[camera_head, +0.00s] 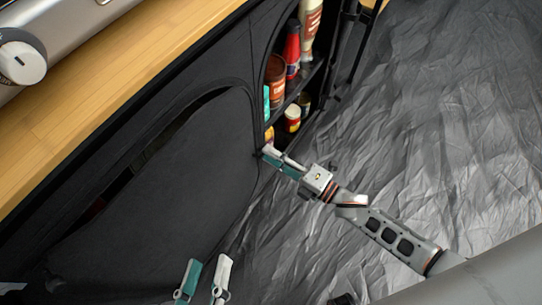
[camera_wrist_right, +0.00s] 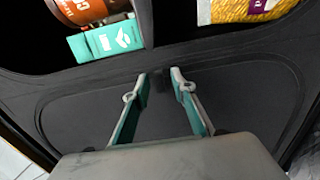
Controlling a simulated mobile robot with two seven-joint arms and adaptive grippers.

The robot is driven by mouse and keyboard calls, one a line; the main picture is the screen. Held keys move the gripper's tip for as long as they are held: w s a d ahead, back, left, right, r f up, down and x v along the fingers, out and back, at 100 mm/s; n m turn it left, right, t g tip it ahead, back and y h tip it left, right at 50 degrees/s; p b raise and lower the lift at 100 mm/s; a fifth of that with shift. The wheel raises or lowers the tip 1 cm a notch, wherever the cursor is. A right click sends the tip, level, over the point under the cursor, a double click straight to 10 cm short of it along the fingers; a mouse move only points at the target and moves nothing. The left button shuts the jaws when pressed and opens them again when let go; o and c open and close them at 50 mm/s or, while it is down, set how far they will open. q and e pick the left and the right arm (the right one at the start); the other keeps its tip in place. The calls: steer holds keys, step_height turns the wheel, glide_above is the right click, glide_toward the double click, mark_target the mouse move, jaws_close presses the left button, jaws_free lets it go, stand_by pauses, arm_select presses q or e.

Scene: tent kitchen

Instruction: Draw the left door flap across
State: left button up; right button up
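The left door flap (camera_head: 150,195) is dark fabric over most of the arched left opening of the cabinet. A dark gap shows along its upper edge. My right gripper (camera_head: 269,153) is at the cabinet front, near the flap's right side and the lower corner of the open shelf bay. In the right wrist view my right gripper (camera_wrist_right: 159,74) has its fingers apart, before a dark fabric panel (camera_wrist_right: 80,110). I see nothing held, though contact with the fabric cannot be told. My left gripper (camera_head: 207,262) is open and empty at the bottom, in front of the flap.
The open right bay holds several items, including a red bottle (camera_head: 292,48) and a brown jar (camera_head: 276,75). A teal box (camera_wrist_right: 105,43) shows closely in the right wrist view. A wooden counter (camera_head: 110,65) runs above.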

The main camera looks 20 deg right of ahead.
steer(key=shift+a, duration=0.15)
steer(key=v, duration=1.2)
stand_by(0.4)
